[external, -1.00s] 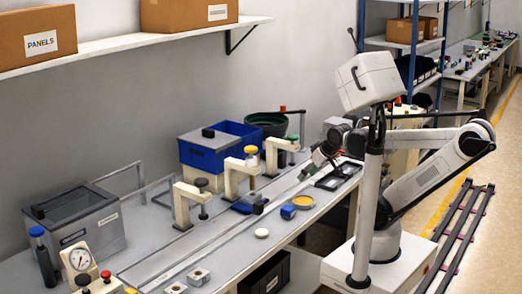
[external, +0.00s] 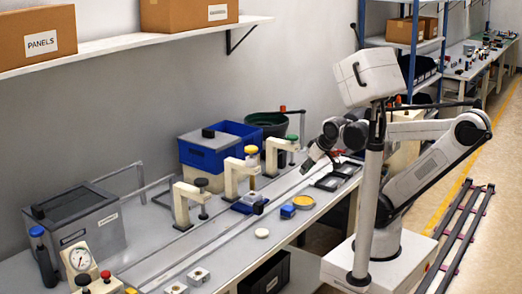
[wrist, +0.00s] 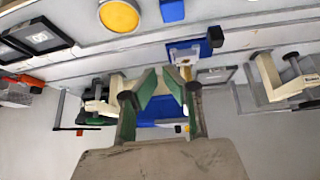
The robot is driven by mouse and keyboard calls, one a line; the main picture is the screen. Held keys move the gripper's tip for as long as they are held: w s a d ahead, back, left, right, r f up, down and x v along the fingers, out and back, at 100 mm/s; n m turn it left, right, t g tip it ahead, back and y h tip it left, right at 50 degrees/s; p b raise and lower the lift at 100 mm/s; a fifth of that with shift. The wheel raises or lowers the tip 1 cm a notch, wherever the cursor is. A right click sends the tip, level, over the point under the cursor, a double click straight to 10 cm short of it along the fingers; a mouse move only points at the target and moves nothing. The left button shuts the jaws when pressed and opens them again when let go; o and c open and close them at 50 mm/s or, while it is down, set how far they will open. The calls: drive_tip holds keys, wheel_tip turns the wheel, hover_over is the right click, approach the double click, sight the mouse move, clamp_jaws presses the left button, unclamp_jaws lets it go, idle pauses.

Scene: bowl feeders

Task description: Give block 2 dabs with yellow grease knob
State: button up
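The yellow grease knob (external: 250,149) tops a cream press on the bench, with a yellowish plunger below it. Under that plunger a blue holder (external: 243,207) carries a pale block (external: 250,198); the holder also shows in the wrist view (wrist: 205,48), close beyond the right finger. My gripper (external: 306,169) is above the bench, to the right of the yellow-knob press and apart from it. The yellow knob itself is not clear there.
A green-knob press (external: 292,138) stands right of the yellow one, a black-knob press (external: 201,183) left. A yellow round dish (external: 303,201) with a blue block sits near the front edge. A blue bin (external: 222,145) stands behind. Dark trays (external: 328,183) lie at right.

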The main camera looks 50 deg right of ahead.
drive_tip(key=w+a+r+n+g+p, duration=0.1)
drive_tip(key=w+r+n+p, duration=0.1)
drive_tip(key=w+r+p, duration=0.1)
drive_tip(key=w+a+r+n+g+p, duration=0.1)
drive_tip(key=w+r+n+p, duration=0.1)
drive_tip(key=w+r+p, duration=0.1)
drive_tip(key=w+a+r+n+g+p, duration=0.1)
drive_tip(key=w+r+n+p, duration=0.1)
drive_tip(key=w+r+p, duration=0.1)
drive_tip(key=shift+w+r+p, duration=0.2)
drive_tip(key=shift+w+r, duration=0.25)
drive_tip(key=shift+r, duration=0.15)
drive_tip(key=shift+w+r+p, duration=0.2)
drive_tip(key=shift+w+r, duration=0.2)
drive_tip(key=shift+r, duration=0.2)
clamp_jaws()
drive_tip(key=n+g+h+p, duration=0.1)
drive_tip(key=n+g+p, duration=0.3)
drive_tip(key=n+p, duration=0.45)
approach(251, 147)
drive_tip(key=shift+s+a+f+m+p, duration=0.1)
drive_tip(key=shift+m+p, duration=0.75)
drive_tip(key=shift+p, duration=0.1)
drive_tip(key=shift+s+d+f+b, duration=0.15)
drive_tip(key=shift+f+b, duration=0.75)
drive_tip(key=shift+f, duration=0.85)
drive_tip(key=shift+d+f+b, duration=0.2)
drive_tip(key=shift+f+b, duration=0.65)
drive_tip(key=shift+f, duration=0.9)
